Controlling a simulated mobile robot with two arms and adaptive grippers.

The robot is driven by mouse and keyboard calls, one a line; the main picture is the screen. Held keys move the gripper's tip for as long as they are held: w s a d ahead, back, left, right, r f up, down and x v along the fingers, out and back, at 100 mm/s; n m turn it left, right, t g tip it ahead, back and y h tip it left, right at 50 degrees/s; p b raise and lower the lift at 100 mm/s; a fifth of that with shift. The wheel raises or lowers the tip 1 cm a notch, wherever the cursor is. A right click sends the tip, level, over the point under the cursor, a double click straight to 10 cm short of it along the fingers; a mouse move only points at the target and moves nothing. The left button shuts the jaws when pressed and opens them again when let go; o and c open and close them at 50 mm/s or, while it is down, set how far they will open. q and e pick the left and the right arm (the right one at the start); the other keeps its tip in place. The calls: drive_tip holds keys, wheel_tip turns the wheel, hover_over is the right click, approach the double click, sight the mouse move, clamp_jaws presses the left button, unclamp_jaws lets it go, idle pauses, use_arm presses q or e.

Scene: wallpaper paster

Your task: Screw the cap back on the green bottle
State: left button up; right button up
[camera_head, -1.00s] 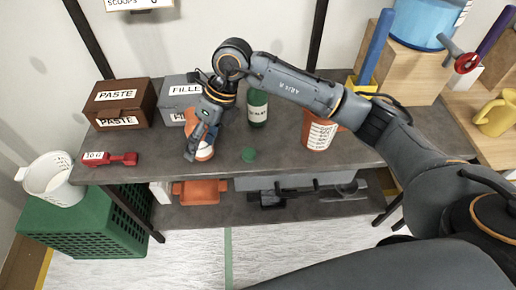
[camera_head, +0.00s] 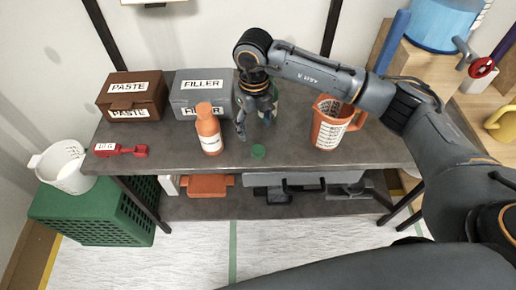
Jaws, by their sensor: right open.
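The green bottle (camera_head: 266,102) stands upright on the grey workbench, partly hidden behind my right gripper. A small green cap (camera_head: 258,151) lies on the bench in front of it, near the front edge. My right gripper (camera_head: 254,122) is open and points down, just in front of the green bottle and above and behind the cap. Whether its fingers touch the bottle cannot be told. The bottle's top is hidden by the gripper. My left gripper is out of view.
An orange bottle (camera_head: 209,131) stands left of the gripper, and an orange measuring jug (camera_head: 330,124) stands to the right. PASTE (camera_head: 127,101) and FILLER (camera_head: 190,105) boxes are at the back left. A red tool (camera_head: 120,150) lies at the left.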

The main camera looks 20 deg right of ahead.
hover_over(258, 149)
drive_tip(key=shift+w+a+f, duration=0.1)
drive_tip(key=shift+a+f, duration=0.1)
drive_tip(key=shift+f, duration=0.85)
drive_tip(key=shift+w+a+f, duration=0.1)
drive_tip(key=shift+a+f, duration=0.05)
drive_tip(key=shift+f, duration=0.9)
drive_tip(key=shift+s+p, duration=0.1)
drive_tip(key=shift+p, duration=0.2)
drive_tip(key=f, duration=0.1)
drive_tip(key=f+p, duration=0.1)
drive_tip(key=f, duration=0.2)
drive_tip(key=shift+s+d+f+p, duration=0.15)
drive_tip(key=shift+d+f+p, duration=0.15)
drive_tip(key=shift+d+p, duration=0.1)
drive_tip(key=shift+f, duration=0.3)
drive_tip(key=c, duration=0.8)
